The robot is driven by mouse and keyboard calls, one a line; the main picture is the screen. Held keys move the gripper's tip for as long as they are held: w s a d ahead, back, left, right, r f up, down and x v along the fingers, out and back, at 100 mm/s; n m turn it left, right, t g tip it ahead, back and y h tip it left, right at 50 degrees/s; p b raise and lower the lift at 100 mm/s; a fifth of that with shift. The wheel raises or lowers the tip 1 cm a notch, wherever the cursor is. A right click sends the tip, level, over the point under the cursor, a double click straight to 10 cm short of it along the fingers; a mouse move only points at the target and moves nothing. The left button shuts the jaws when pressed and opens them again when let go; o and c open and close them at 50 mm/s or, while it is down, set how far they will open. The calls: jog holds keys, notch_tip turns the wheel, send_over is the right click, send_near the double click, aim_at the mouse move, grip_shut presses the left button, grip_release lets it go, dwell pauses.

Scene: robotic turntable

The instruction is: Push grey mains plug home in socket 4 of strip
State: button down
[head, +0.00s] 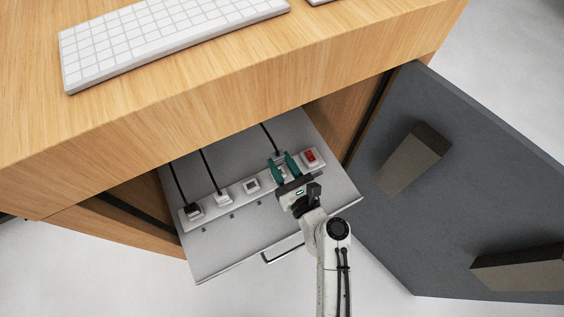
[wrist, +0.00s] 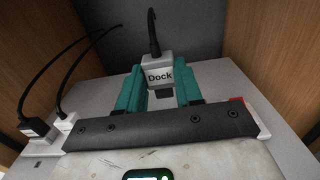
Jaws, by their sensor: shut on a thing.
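The light grey plug (wrist: 158,74), labelled "Dock", is between the two teal fingers of my gripper (wrist: 160,66) in the wrist view, its dark cable rising from the top. My gripper (head: 282,164) is shut on it. In the head view the gripper is over the white strip (head: 238,190), between an empty socket (head: 251,186) and the red switch (head: 311,156), around the fourth position from the left. The fingers mostly hide that socket. A dark patch shows just below the plug in the wrist view; I cannot tell how deep the plug sits.
A black plug (head: 194,211) and a white plug (head: 223,198) with dark cables sit in the strip's left sockets. The strip lies on a pulled-out grey tray (head: 215,262) under a wooden desk (head: 230,100). A dark door (head: 470,190) stands open at right. A keyboard (head: 165,38) lies on top.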

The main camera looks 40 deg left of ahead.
jog(key=shift+f+b, duration=1.8)
jog(key=shift+f, duration=0.4)
jog(key=shift+f+b, duration=1.4)
jog(key=shift+f, duration=0.1)
jog(key=c, duration=0.7)
grip_release()
jog(key=shift+o, duration=0.2)
notch_tip(320, 180, up, 4)
jog(key=p, duration=0.2)
jog(key=shift+s+d+r+p, duration=0.1)
jog(key=shift+s+p, duration=0.05)
jog(key=shift+p, duration=0.2)
jog(key=s+d+r+p, duration=0.4)
jog(key=s+d+r, duration=0.3)
jog(key=s+r, duration=0.2)
jog(key=s, duration=0.2)
jog(key=shift+s, duration=0.4)
jog(key=shift+f, duration=0.1)
